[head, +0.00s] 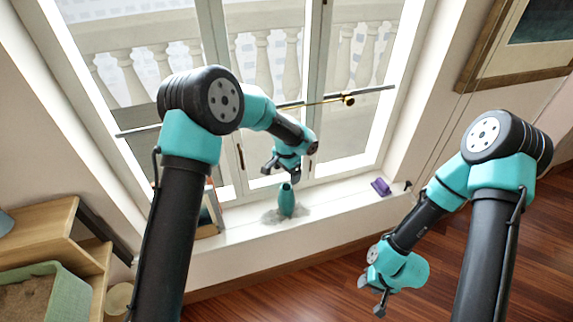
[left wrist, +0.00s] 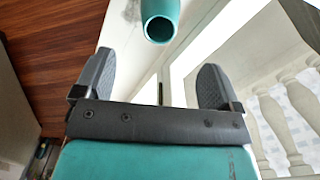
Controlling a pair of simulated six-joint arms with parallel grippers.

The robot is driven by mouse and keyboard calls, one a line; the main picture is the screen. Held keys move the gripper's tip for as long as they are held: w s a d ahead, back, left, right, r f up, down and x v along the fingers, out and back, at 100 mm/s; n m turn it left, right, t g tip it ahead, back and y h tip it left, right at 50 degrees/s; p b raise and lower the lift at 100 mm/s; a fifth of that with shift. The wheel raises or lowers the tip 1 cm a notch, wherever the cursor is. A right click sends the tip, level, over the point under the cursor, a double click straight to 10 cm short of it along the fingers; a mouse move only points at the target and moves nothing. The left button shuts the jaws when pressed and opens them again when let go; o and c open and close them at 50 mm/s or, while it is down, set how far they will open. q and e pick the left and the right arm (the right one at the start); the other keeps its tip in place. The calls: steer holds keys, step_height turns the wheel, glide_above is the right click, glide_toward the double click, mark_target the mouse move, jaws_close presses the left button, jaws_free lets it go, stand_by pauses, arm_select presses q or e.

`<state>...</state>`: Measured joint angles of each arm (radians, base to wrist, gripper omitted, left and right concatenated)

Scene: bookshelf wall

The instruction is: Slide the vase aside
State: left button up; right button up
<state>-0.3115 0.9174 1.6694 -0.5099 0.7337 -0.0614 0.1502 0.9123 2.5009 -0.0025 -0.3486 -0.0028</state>
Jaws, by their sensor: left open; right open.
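A teal vase (head: 287,200) stands upright on the white window sill in the head view, on a pale grey patch. In the left wrist view the vase (left wrist: 159,22) shows at the top, its round dark mouth towards the camera, beyond and between the finger tips. My left gripper (head: 281,172) is just above the vase in the head view. In the left wrist view its two dark fingers (left wrist: 153,75) are spread wide with nothing between them. My right gripper (head: 371,296) hangs over the wooden floor at the right, open and away from the vase.
A purple object (head: 381,187) lies on the sill (head: 340,197) to the right, with clear sill between it and the vase. A framed item (head: 212,208) stands left of the vase. A wooden shelf (head: 40,222) is at left.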

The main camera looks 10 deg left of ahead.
mark_target(287, 193)
arm_select(q)
step_height(287, 193, down, 12)
steer(key=shift+f, duration=0.2)
stand_by(0.4)
steer(key=c, duration=1.1)
